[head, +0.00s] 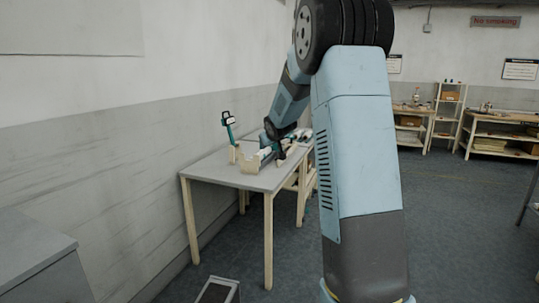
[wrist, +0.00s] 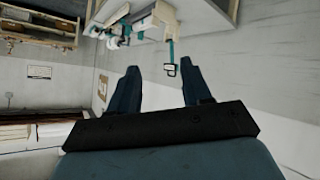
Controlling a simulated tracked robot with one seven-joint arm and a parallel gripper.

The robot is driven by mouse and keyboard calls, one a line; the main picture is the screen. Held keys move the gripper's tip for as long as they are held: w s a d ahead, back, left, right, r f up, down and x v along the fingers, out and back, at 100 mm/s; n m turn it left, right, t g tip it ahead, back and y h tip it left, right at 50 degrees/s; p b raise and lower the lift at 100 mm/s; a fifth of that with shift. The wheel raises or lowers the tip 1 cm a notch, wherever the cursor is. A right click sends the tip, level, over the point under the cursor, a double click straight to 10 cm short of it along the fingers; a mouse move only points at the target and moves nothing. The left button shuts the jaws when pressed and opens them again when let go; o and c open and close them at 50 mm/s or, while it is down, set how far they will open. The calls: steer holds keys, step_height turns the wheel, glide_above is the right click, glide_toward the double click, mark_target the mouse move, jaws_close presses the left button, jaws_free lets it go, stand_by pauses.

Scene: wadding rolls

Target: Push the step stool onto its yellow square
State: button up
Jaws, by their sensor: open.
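A low object with a dark top and pale frame, which looks like the step stool (head: 217,291), stands on the floor at the bottom edge of the head view, partly cut off. The yellow square cannot be made out in either view. My gripper (wrist: 163,84) shows two dark blue fingers spread apart with nothing between them in the wrist view. In the head view my arm reaches over to the table, and its end is small and dark there, far from the stool. The stool is not in the wrist view.
A grey-topped table (head: 222,178) with pale legs stands by the left wall, holding a wooden holder (head: 250,164) and teal-and-white items. A grey cabinet (head: 35,250) is at the lower left. Shelves (head: 500,133) line the back right. The floor at right is largely open.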

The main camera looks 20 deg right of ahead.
steer(key=s+a+r+m+g, duration=0.1)
steer(key=s+a+r, duration=0.2)
steer(key=s, duration=0.5)
steer(key=s+a+r+g, duration=0.1)
steer(key=s+a+r, duration=0.1)
steer(key=s, duration=0.6)
steer(key=s+a+r+m+g, duration=0.1)
steer(key=s+a+r, duration=0.2)
steer(key=s, duration=0.6)
steer(key=s+a+f+g, duration=0.1)
steer(key=s+a, duration=0.1)
steer(key=s, duration=0.6)
steer(key=s+a+f+g+y, duration=0.1)
steer(key=s+a+f, duration=0.1)
steer(key=s, duration=0.6)
steer(key=s+a+f+y, duration=0.1)
steer(key=s+a+f, duration=0.1)
steer(key=s, duration=0.6)
steer(key=shift+s+a+g, duration=0.4)
steer(key=shift+a, duration=0.3)
